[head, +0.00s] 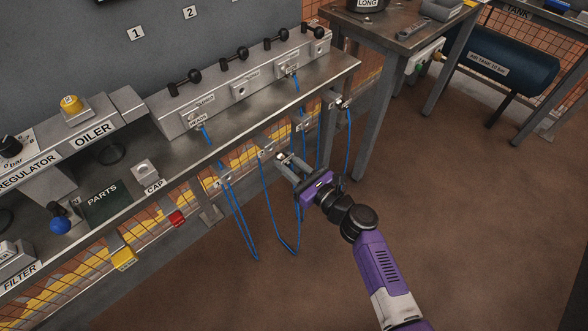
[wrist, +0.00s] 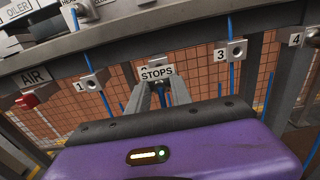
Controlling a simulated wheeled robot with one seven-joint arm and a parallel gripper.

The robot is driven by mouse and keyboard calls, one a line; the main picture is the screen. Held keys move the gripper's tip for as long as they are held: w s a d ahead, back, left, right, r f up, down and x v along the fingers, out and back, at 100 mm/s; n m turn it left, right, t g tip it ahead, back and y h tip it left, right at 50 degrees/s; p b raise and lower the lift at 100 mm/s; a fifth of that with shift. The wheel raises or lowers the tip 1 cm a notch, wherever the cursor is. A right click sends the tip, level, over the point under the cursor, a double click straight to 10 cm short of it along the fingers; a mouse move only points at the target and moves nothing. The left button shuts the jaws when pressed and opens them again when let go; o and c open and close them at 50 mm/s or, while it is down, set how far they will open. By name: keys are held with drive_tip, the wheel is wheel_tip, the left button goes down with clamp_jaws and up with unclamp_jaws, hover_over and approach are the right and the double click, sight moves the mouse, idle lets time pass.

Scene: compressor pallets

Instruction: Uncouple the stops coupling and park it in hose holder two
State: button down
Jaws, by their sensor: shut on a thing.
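The stops coupling, with its white STOPS tag (wrist: 157,73), sits between the fingers of my gripper (wrist: 158,96) in the wrist view. My gripper is shut on it. In the head view my gripper (head: 286,161) is in front of the bench edge, close to hose holder two (head: 265,152). The tag and fingers hide most of holder two in the wrist view, so I cannot tell whether the coupling is seated in it or just in front. A blue hose (head: 270,209) hangs in a loop below this spot.
Holder one (wrist: 92,84) is left of my gripper; holder three (wrist: 232,52) and holder four (wrist: 312,38) are right. Other blue hoses hang nearby. The bench top (head: 225,122) carries the valve manifold (head: 240,88). A red fitting (wrist: 30,101) is at far left. Open floor lies in front.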

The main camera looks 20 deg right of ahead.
sight(279, 155)
drive_tip(key=shift+w+a, duration=0.2)
drive_tip(key=shift+w, duration=0.3)
drive_tip(key=shift+b+x, duration=0.65)
drive_tip(key=shift+x, duration=0.65)
idle(1.4)
drive_tip(key=c, duration=1.1)
unclamp_jaws()
drive_tip(key=p+v, duration=0.1)
drive_tip(key=v, duration=0.6)
drive_tip(key=shift+s+d, duration=0.1)
drive_tip(key=shift+s, duration=0.25)
